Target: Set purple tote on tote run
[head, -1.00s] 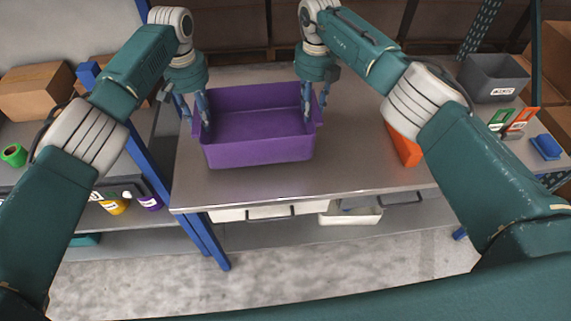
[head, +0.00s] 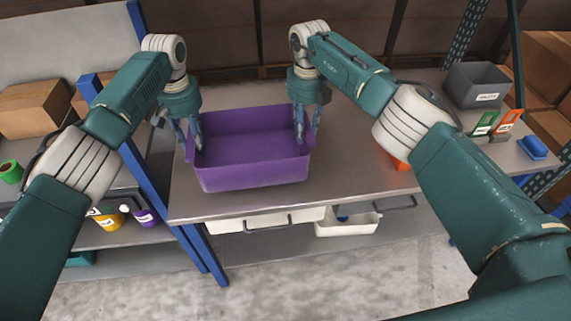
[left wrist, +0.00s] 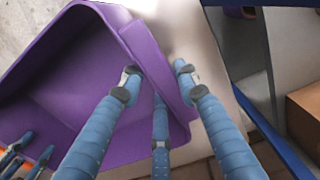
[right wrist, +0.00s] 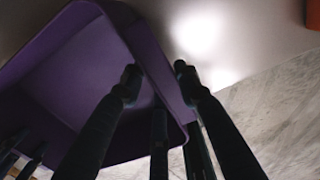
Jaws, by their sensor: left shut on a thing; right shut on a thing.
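The purple tote (head: 255,178) is upright and empty over the left part of the metal table (head: 350,180). I cannot tell whether its base touches the tabletop. My left gripper (head: 192,145) is shut on its left wall, with fingers on both sides of the rim (left wrist: 150,60). My right gripper (head: 307,130) is shut on its right wall, and the right wrist view shows fingers astride the rim (right wrist: 160,75). I cannot make out which surface is the tote run.
A grey bin (head: 478,88), green and orange cards and a blue tray (head: 532,147) stand at the right. An orange item (head: 398,163) is partly behind my right arm. White drawers (head: 347,225) hang below the table. A blue post (head: 150,180) stands at the left.

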